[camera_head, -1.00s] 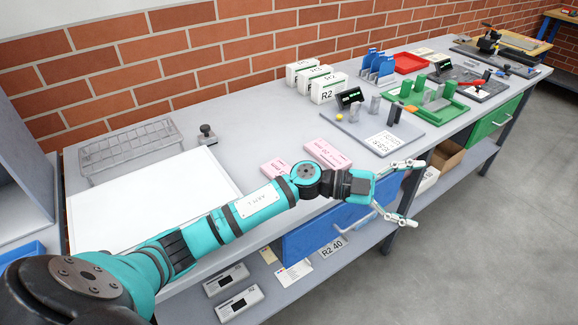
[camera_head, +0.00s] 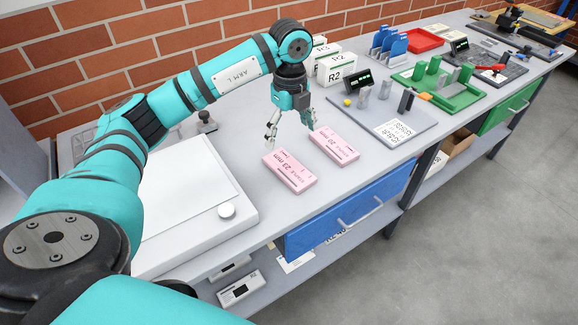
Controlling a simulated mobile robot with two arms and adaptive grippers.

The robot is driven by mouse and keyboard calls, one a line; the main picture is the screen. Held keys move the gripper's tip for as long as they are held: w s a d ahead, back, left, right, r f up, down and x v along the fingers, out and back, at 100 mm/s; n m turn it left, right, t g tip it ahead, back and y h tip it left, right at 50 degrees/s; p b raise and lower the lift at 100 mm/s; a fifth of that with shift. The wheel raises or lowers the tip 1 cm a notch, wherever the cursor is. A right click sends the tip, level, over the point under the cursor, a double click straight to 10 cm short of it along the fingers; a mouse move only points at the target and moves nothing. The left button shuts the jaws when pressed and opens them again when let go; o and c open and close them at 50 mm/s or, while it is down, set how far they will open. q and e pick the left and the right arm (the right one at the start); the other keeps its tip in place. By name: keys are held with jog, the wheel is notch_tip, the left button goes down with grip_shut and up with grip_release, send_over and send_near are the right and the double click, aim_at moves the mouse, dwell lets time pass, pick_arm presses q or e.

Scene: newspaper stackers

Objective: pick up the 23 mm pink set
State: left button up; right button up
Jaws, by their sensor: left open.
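The pink set marked 23 mm (camera_head: 290,173) is a flat pink box lying on the bench. A second pink box (camera_head: 334,146), whose marking looks like 20 mm, lies beside it to the right, with a narrow gap between them. My left gripper (camera_head: 288,134) points down with its fingers spread, empty. In the picture it is just behind and above the 23 mm box, apart from it. The exact height of the fingertips above the bench is hard to tell. My right gripper is not in view.
White R2 boxes (camera_head: 337,68) stand behind the gripper. A grey board (camera_head: 415,118) with small parts lies to the right. The bench front edge, above a blue drawer (camera_head: 350,205), is clear.

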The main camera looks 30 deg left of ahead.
pick_arm(q)
jog(key=p, duration=0.1)
send_over(289, 167)
notch_tip(289, 167, down, 6)
jog(key=shift+d+f, duration=0.1)
jog(key=shift+f, duration=0.1)
notch_tip(289, 167, down, 4)
jog(key=shift+s+f+p, duration=0.1)
jog(key=shift+s+p, duration=0.05)
jog(key=shift+p, duration=0.8)
jog(key=shift+f, duration=0.55)
jog(key=c, duration=1.4)
jog(key=shift+o, duration=0.2)
jog(key=shift+r, duration=0.1)
